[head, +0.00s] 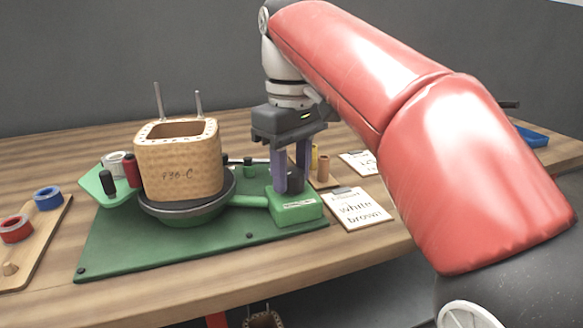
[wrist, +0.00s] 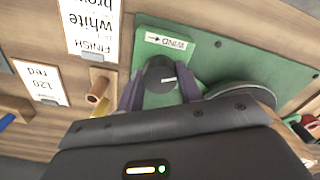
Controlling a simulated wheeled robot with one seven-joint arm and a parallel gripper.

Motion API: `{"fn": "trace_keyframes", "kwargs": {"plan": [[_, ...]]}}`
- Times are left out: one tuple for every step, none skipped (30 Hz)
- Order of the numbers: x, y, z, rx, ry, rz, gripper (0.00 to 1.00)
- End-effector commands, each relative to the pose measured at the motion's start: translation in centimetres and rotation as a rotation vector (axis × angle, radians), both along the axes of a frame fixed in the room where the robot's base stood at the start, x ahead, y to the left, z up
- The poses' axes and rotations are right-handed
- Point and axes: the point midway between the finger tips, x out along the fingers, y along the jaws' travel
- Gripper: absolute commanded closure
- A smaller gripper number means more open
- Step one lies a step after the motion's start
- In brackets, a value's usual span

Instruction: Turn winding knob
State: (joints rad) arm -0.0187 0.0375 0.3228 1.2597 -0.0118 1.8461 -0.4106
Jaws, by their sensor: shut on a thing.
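The winding knob (wrist: 160,76) is a dark round knob with a white pointer line, on a green block labelled WIND with an arrow. In the wrist view my gripper (wrist: 160,92) has its two purple fingers on either side of the knob, shut on it. In the head view my gripper (head: 291,180) points straight down over the green knob block (head: 297,207), and the fingers mostly hide the knob. A tan coil former (head: 180,165) marked in dark writing stands upright on a dark round turntable (head: 190,209) left of the block.
The green base plate (head: 130,252) carries the winder. Red and blue spools (head: 48,198) sit on a wooden board at left. White cards (head: 353,209) lie right of the block. A blue tray (head: 532,138) is far right.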

Motion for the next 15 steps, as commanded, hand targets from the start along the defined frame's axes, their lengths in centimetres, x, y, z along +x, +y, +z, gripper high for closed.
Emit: {"fn": "trace_keyframes", "kwargs": {"plan": [[0.00,-0.01,0.05,0.000,0.000,-0.008,0.87],[0.00,-0.01,0.07,0.000,0.000,-0.013,0.87],[-0.01,-0.01,0.09,-0.001,0.001,-0.022,0.87],[-0.01,-0.01,0.11,-0.001,0.001,-0.030,0.87],[-0.01,-0.01,0.13,-0.001,0.001,-0.040,0.87],[-0.03,-0.01,0.15,-0.001,0.001,-0.056,0.87],[-0.02,-0.01,0.18,-0.001,0.001,-0.070,0.87],[-0.01,0.00,0.21,-0.001,0.002,-0.087,0.87],[-0.01,0.01,0.25,-0.001,0.001,-0.110,0.87],[-0.01,0.01,0.26,-0.001,0.002,-0.129,0.87],[-0.02,0.01,0.27,-0.001,0.002,-0.151,0.87],[-0.03,0.00,0.29,-0.002,0.002,-0.182,0.87],[-0.03,0.00,0.31,-0.001,0.002,-0.206,0.87],[-0.01,0.00,0.30,-0.002,0.001,-0.232,0.87],[-0.02,0.01,0.27,-0.002,0.001,-0.267,0.87]]}}
